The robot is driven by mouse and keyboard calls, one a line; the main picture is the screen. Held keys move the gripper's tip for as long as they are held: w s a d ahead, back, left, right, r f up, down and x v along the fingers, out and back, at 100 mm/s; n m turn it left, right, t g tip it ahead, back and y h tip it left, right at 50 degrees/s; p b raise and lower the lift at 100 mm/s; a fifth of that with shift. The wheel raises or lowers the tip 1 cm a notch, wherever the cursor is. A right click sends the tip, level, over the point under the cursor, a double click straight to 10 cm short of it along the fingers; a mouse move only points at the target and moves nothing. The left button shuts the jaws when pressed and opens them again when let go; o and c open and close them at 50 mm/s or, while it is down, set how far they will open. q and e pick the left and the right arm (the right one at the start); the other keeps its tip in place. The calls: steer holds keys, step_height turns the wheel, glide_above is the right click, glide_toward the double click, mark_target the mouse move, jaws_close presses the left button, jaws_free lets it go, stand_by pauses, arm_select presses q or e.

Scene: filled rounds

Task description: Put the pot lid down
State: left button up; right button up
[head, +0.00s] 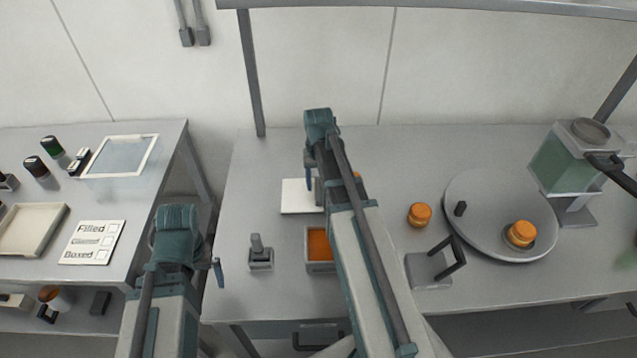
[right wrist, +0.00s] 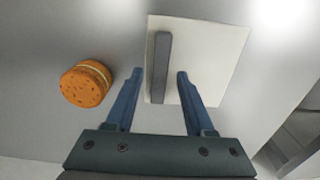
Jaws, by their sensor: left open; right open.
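The pot lid appears to be the white square plate (head: 296,197) with an upright grey bar handle. It lies on the table in the head view, partly hidden by my right arm. The right wrist view shows the lid (right wrist: 208,62) and its handle (right wrist: 161,66) clearly. My right gripper (right wrist: 160,82) is open over the lid, with the handle in view between its fingers and nearer the left one; contact is not visible. A square pot with orange filling (head: 319,243) stands nearer me, partly behind my right arm. My left gripper (head: 192,268) is open and empty, left of the table.
An orange round (head: 419,214) sits right of my right arm; another (head: 521,234) is on the grey turntable (head: 487,205). A round (right wrist: 86,83) lies left of the lid in the wrist view. A grey stamp-like tool (head: 260,254) and a bracket (head: 432,268) stand near the front.

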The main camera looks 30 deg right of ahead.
step_height(320, 180, up, 11)
steer(key=p, duration=1)
steer(key=s+a+n, duration=0.4)
steer(key=s+a, duration=0.3)
steer(key=a, duration=0.6)
steer(key=s+a+n+h, duration=0.1)
steer(key=s+a+n, duration=0.4)
steer(key=a, duration=0.8)
steer(key=s, duration=0.2)
steer(key=shift+s+a, duration=0.3)
steer(key=shift+a, duration=0.1)
